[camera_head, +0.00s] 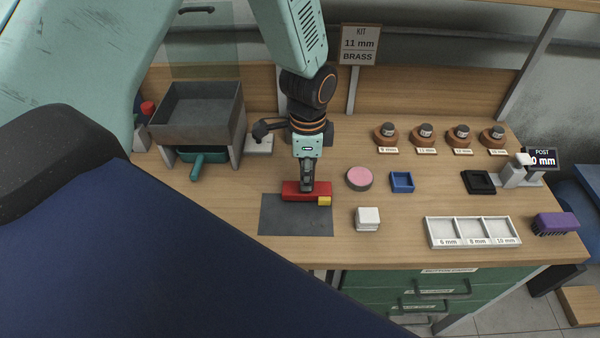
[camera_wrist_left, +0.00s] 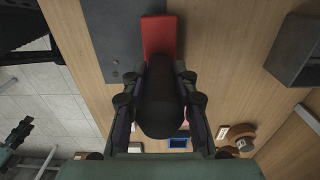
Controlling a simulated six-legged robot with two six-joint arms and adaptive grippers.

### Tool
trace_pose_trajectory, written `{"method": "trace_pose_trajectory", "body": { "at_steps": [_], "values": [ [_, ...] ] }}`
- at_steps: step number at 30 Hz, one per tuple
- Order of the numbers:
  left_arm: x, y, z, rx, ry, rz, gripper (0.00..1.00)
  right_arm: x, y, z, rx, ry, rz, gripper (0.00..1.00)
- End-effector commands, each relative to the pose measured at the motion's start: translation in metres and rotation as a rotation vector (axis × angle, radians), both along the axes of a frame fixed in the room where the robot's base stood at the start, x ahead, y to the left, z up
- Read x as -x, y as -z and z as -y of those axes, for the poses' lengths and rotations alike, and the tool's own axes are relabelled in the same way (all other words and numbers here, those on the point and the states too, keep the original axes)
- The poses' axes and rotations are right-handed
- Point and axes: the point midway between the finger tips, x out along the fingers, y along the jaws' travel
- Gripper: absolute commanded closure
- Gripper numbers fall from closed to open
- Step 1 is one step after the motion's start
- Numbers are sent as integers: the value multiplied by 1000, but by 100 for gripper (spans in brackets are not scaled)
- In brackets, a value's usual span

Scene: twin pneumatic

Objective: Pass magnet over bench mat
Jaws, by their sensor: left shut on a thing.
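The magnet is a red bar (camera_head: 294,189) with a yellow end block (camera_head: 324,201). My left gripper (camera_head: 307,187) points down and is shut on it. The bar lies over the far edge of the dark grey bench mat (camera_head: 296,222); I cannot tell whether it touches the mat. In the left wrist view the red bar (camera_wrist_left: 159,36) shows beyond my fingers, beside the mat (camera_wrist_left: 112,42). Small specks show on the mat there.
A pink-topped round pad (camera_head: 359,179), a blue tray (camera_head: 402,182) and a white block (camera_head: 367,218) stand right of the mat. A three-part labelled tray (camera_head: 429,233) and a purple brush (camera_head: 556,224) are farther right. A grey hopper (camera_head: 197,110) stands at back left.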

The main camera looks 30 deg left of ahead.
Motion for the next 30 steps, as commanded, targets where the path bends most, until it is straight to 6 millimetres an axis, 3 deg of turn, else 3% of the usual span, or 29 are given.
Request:
{"method": "trace_pose_trajectory", "body": {
  "at_steps": [7, 30],
  "values": [
    [-7, 0, 11, 0, 3, 4, 100, 0, 6, 0, 0, 0, 0, 60],
    [26, -1, 31, 3, 3, 1, 100, 0, -8, 0, 0, 0, 0, 60]
  ]
}}
